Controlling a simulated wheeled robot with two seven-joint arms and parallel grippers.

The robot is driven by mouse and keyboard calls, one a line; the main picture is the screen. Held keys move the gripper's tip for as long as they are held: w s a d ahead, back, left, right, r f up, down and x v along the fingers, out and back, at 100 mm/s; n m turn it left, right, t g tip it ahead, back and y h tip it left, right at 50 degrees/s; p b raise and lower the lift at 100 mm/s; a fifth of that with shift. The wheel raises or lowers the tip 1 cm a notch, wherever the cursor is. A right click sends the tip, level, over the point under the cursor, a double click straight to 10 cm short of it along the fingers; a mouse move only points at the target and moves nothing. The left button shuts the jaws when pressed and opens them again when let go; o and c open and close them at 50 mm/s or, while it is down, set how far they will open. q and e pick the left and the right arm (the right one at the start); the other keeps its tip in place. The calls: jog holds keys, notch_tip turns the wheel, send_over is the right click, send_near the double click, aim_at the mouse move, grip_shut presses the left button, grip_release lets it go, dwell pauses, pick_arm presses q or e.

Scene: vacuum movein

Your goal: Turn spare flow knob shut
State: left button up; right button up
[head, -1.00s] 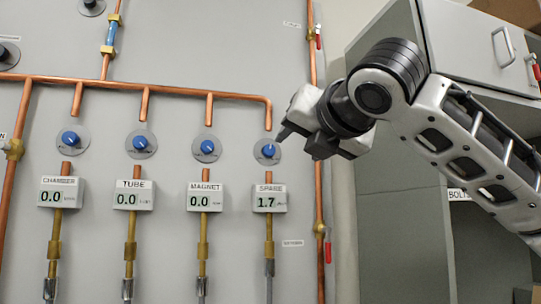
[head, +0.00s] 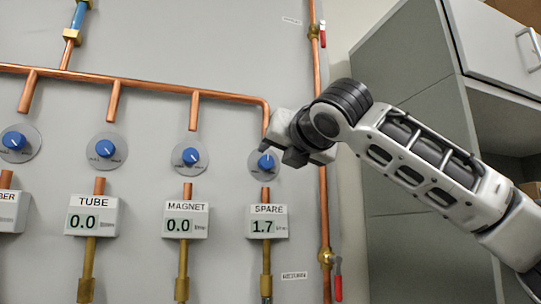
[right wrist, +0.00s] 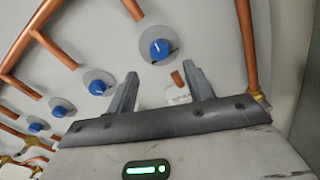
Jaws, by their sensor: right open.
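The spare flow knob (head: 265,162) is blue on a round grey plate, above the SPARE display (head: 267,222), which reads 1.7. The same knob shows in the right wrist view (right wrist: 159,49), ahead of the fingertips and roughly between them. My right gripper (head: 280,155) is open and empty in front of the panel, its fingers partly over the knob's plate in the head view. The right wrist view shows its two fingers (right wrist: 160,78) spread, with no visible contact with the knob. My left gripper is not in view.
The magnet knob (head: 190,156), tube knob (head: 105,148) and another blue knob (head: 14,140) sit in a row to the left. A copper pipe (head: 325,210) with red-handled valves runs down at the right. A grey cabinet (head: 410,130) stands further right.

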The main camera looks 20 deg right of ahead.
aim_at(268, 162)
jog(key=w+p, duration=0.1)
jog(key=w, duration=0.5)
jog(key=shift+w+a, duration=0.1)
jog(key=shift+w, duration=0.3)
jog(key=c, duration=1)
jog(key=shift+p, duration=0.3)
